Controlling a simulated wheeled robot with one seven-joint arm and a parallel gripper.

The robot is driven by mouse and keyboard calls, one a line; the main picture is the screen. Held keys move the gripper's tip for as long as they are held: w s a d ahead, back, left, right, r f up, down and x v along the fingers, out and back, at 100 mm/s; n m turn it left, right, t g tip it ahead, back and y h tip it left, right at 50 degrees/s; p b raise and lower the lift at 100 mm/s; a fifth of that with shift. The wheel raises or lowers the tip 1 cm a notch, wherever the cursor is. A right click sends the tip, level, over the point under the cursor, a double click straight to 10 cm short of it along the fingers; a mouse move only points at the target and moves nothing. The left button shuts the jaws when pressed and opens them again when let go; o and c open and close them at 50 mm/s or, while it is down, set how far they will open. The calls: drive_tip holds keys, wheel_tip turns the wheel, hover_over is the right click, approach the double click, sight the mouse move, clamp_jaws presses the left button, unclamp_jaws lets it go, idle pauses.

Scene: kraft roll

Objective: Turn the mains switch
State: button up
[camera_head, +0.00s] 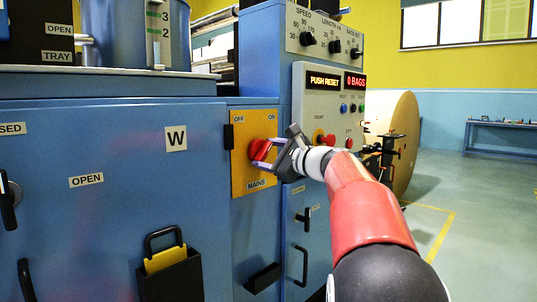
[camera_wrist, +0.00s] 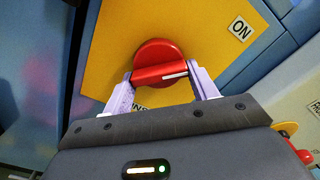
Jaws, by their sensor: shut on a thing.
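The mains switch (camera_head: 259,150) is a red rotary knob on a yellow plate (camera_head: 240,181) marked OFF at upper left, ON at upper right and MAINS below. It also shows in the wrist view (camera_wrist: 155,55), with a raised red bar and a white line along one end. In the wrist view the white line points right, below the ON label (camera_wrist: 240,29). My gripper (camera_head: 262,152) is at the knob, and its two pale fingers (camera_wrist: 161,80) are shut on the ends of the bar. In the head view my gripper partly covers the knob's right side.
Above right is a control panel (camera_head: 341,90) reading PUSH RESET and 0 BAGS, with a red button (camera_head: 330,139) close to my wrist. A black holder (camera_head: 170,279) with a yellow item hangs at lower left. A large brown roll (camera_head: 405,130) stands at right, beside open floor.

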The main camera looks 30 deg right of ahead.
drive_tip(key=shift+f, duration=0.1)
drive_tip(key=o, duration=1)
drive_tip(key=shift+s, duration=0.1)
drive_tip(key=b+v, duration=0.1)
drive_tip(key=v, duration=0.6)
drive_tip(key=shift+s+d, duration=0.15)
drive_tip(key=shift+s, duration=0.1)
